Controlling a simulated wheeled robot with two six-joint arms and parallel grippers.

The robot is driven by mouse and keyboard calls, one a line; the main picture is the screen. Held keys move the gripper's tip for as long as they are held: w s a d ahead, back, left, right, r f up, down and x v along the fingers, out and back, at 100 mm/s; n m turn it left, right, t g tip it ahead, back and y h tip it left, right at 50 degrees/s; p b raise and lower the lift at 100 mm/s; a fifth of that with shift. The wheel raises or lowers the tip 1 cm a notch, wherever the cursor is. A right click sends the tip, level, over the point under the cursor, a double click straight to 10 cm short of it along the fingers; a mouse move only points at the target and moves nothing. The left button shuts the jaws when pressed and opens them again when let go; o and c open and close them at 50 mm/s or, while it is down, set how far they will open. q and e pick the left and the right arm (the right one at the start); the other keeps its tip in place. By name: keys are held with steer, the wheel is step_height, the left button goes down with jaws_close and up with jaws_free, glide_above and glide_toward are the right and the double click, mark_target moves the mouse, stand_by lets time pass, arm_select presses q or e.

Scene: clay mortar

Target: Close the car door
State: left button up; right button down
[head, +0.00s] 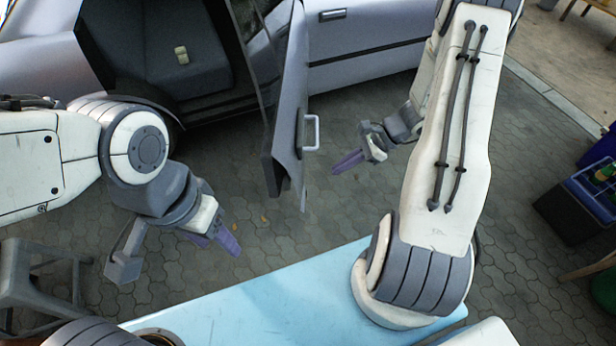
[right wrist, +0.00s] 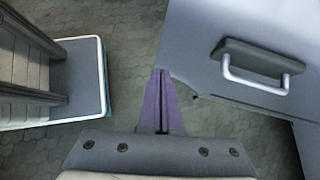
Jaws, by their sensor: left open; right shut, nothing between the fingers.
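The car door (head: 289,105) stands wide open in the head view, swung out from the pale silver car (head: 365,40). Its white handle (head: 311,132) is on the right-hand side of the door. In the right wrist view the door panel (right wrist: 200,55) and its handle (right wrist: 255,75) fill the upper right. My right gripper (head: 347,162) is shut and empty, to the right of the door and slightly below the handle. Its purple fingers (right wrist: 161,100) show together, close beside the door's edge; contact cannot be told. My left gripper (head: 228,243) is open and empty, left of the door, above the paving.
A grey seat with a small beige item (head: 182,55) shows in the car's doorway. A light blue surface (head: 270,300) lies at the bottom front. A grey stool (head: 40,275) stands left, and a dark blue crate (head: 580,205) with bottles right. Paving around the door is clear.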

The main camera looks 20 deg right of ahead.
steer(key=w+a+f+m+t+p, duration=0.1)
steer(key=w+a+f+m+p, duration=0.1)
steer(key=a+f, duration=0.5)
steer(key=shift+w+a+f+p, duration=0.3)
steer(key=shift+w+f+p, duration=0.2)
steer(key=shift+w+f, duration=0.45)
